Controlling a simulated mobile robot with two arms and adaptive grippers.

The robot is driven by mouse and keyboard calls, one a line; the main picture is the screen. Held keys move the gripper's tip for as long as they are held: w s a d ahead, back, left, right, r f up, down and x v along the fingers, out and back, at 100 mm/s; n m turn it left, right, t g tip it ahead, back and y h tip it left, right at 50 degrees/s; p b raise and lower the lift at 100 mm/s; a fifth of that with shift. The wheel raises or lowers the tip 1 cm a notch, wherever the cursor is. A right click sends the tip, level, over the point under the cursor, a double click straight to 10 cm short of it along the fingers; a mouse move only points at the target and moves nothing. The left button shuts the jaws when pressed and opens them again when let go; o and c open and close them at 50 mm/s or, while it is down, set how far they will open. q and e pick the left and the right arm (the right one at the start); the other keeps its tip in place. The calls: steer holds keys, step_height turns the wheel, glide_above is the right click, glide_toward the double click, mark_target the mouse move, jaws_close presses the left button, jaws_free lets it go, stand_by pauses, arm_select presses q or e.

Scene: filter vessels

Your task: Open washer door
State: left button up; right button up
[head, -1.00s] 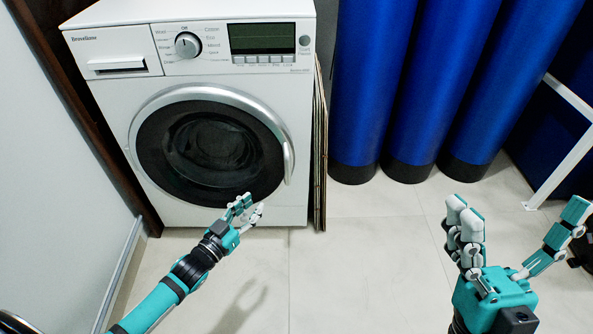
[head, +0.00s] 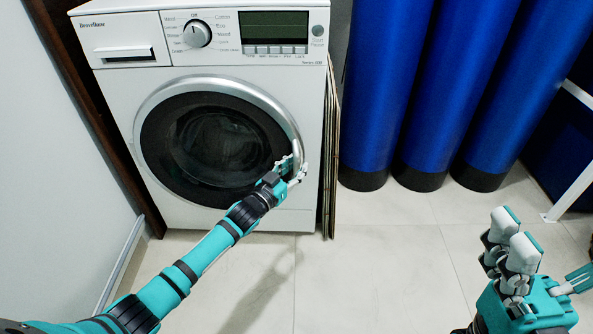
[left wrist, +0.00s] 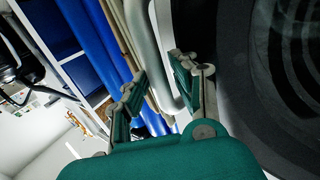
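The white washer (head: 112,87) stands at the back left. Its round door (head: 215,145), with dark glass and a silver rim, looks closed. The curved silver door handle (head: 296,145) is on the door's right edge. My left gripper (head: 295,167) is at the lower part of this handle. In the left wrist view, the handle (left wrist: 167,62) runs between the two spread fingers (left wrist: 157,82), with gaps visible; contact cannot be made out. My right gripper (head: 551,256) is open and empty at the lower right, partly cut off by the frame edge.
Thin brown panels (head: 330,150) stand close against the washer's right side. Several blue cylinders (head: 380,90) with black bases stand to the right. A pale wall (head: 50,160) is on the left. The tiled floor (head: 370,270) in front is clear.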

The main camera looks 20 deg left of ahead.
arm_select(q)
steer(key=shift+w+d, duration=0.1)
steer(key=shift+w, duration=0.1)
jaws_close()
stand_by(0.6)
